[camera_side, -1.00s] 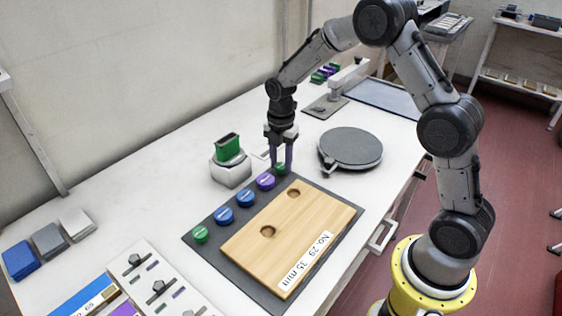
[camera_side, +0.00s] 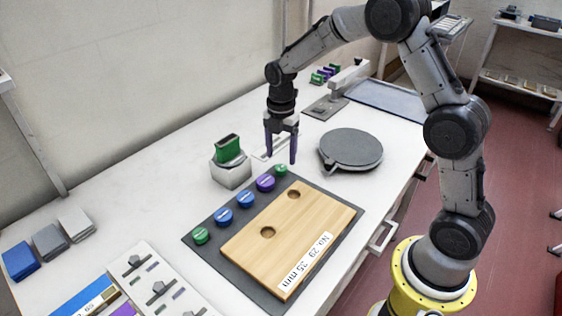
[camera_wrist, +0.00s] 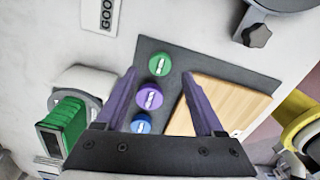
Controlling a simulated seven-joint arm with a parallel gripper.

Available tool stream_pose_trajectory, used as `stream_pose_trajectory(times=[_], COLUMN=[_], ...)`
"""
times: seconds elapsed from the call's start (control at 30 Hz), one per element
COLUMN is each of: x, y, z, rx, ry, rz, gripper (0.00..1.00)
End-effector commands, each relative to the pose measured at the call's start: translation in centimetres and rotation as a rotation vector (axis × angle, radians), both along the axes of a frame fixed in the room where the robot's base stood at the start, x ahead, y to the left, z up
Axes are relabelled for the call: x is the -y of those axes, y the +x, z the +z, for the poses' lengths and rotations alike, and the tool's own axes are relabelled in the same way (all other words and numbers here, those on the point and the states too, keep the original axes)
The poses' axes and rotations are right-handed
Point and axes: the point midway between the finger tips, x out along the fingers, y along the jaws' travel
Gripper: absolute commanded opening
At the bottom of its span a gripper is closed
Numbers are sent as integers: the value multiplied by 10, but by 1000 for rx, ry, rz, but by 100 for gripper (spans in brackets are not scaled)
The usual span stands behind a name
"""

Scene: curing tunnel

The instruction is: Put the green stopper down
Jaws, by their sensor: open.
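A green stopper (camera_side: 281,169) stands at the far end of a row of stoppers on the dark mat (camera_side: 331,189). It also shows in the wrist view (camera_wrist: 159,63), beyond my fingertips. My gripper (camera_side: 281,158) is open and empty, with its purple fingers just above and behind this stopper and apart from it. In the wrist view my gripper (camera_wrist: 168,100) has its fingers spread wide with nothing held. A second green stopper (camera_side: 201,234) stands at the near end of the row. A purple stopper (camera_side: 265,182) and two blue stoppers (camera_side: 245,198) stand between them.
A wooden block (camera_side: 290,240) with two holes lies on the mat beside the row. A white holder (camera_side: 231,174) with a green block (camera_side: 228,149) stands left of my gripper. A round grey plate (camera_side: 351,148) is to the right.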

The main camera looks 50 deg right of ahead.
Motion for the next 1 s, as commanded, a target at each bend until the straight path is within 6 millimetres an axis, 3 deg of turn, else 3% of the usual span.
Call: stream_pose_trajectory(times=[0.1, 0.3, 0.73, 0.87, 1.0], x=[0, 0, -2, -10, -22], y=[1, 1, -6, -32, -82], z=[27, 62, 91, 118, 152], rx=[6, 4, 14, 68, 154], ry=[-1, 0, -1, 0, 28], rz=[0, 0, -40, -210, -513], gripper=[70, 70, 70, 70, 70])
